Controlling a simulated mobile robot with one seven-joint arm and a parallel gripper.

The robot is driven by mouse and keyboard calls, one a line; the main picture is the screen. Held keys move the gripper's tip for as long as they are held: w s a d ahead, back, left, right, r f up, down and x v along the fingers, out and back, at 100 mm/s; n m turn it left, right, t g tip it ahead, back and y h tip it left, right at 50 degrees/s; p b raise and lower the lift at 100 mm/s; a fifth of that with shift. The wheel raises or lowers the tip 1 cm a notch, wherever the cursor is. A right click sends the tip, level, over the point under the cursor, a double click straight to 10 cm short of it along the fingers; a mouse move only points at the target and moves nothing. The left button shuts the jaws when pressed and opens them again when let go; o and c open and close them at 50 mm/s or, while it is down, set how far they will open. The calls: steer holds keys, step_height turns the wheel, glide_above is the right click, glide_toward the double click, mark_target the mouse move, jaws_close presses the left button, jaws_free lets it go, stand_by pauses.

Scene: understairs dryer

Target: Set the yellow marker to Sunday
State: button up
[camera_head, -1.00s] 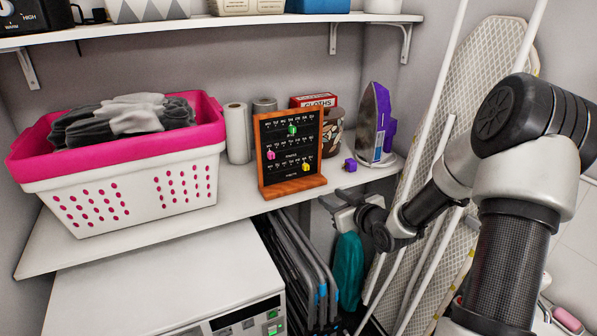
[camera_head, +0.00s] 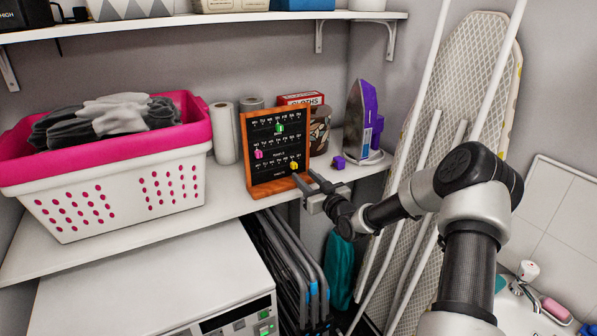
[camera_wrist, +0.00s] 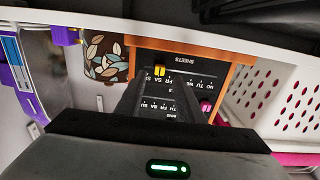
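The dark board (camera_head: 277,150) in an orange wooden frame stands upright on the shelf, with rows of day letters. The yellow marker (camera_head: 294,165) is on its lowest row, toward the right end; its exact day is too small to tell. A green marker (camera_head: 279,127) is on the top row and a pink marker (camera_head: 258,154) on the middle row, at the left. My gripper (camera_head: 308,181) is open and empty, just in front of the board's lower right. In the upside-down wrist view, the yellow marker (camera_wrist: 159,70) shows just beyond my fingertips, apparently apart from them.
A pink-rimmed white basket (camera_head: 105,190) stands left of the board, with paper rolls (camera_head: 224,132) behind. A patterned jar (camera_head: 320,130), a purple clip (camera_head: 339,162) and an iron (camera_head: 362,120) stand right. An ironing board (camera_head: 470,70) leans farther right.

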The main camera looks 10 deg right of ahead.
mark_target(295, 168)
steer(key=x, duration=0.5)
jaws_close()
